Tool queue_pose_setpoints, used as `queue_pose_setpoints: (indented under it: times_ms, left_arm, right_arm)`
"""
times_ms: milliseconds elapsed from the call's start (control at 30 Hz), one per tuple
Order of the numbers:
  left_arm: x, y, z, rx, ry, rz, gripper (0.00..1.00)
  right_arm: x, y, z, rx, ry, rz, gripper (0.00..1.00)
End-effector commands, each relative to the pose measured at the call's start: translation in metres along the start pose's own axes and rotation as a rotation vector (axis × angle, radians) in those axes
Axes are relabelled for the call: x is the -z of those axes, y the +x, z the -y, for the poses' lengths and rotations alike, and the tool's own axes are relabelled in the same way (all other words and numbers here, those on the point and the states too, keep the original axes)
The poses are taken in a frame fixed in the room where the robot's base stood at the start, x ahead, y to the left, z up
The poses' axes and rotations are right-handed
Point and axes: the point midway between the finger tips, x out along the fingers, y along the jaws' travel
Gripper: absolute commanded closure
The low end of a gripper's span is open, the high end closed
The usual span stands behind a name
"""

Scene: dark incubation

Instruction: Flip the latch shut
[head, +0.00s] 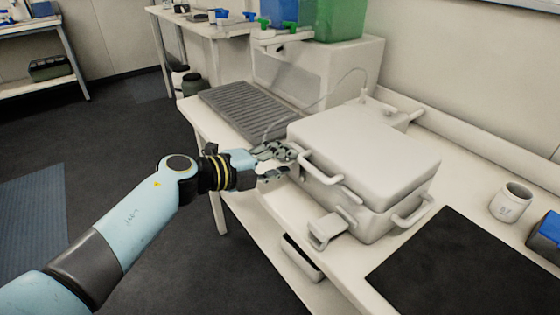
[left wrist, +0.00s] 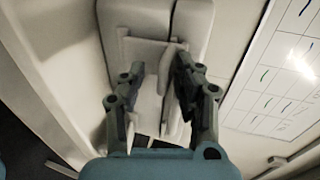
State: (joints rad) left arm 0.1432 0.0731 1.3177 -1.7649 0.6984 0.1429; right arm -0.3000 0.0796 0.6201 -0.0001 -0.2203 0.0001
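A white case (head: 365,165) with its lid (head: 360,140) down stands on the bench. A white latch (head: 326,230) juts out from the near part of its front, beyond the front handle (head: 320,168). My left gripper (head: 272,162) is at the far end of the same front side. In the left wrist view, my left gripper (left wrist: 156,78) is open, with its fingers either side of a white latch plate (left wrist: 145,50) at the case's seam. The right finger is very close to a raised edge there; I cannot tell if they touch. My right gripper is not in view.
A black mat (head: 465,270) lies right of the case, with a white mug (head: 511,202) beyond it. A grey ribbed tray (head: 245,110) and a white machine (head: 310,75) stand behind. A thin tube loops near my gripper. A wall sheet (left wrist: 285,70) is at right in the left wrist view.

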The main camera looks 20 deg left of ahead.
Motion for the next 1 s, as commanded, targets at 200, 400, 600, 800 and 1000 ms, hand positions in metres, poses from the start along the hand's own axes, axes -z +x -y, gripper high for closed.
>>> queue_pose_setpoints:
  times_ms: [200,400,600,800,1000]
  left_arm:
    - [-0.001,-0.013,0.000,0.000,0.002,0.002,0.68]
    - [0.000,-0.057,-0.001,-0.003,0.004,0.000,0.68]
    - [0.000,-0.097,-0.001,-0.003,0.002,0.000,0.68]
    - [0.001,-0.118,-0.001,-0.002,0.001,0.000,0.68]
    - [0.000,-0.120,0.000,-0.001,0.000,0.000,0.68]
  right_arm:
    - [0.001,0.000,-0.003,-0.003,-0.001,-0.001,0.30]
    - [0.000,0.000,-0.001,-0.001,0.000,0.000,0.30]
    - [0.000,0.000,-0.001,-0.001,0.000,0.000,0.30]
    - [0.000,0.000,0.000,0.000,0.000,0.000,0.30]
    - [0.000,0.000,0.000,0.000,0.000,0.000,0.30]
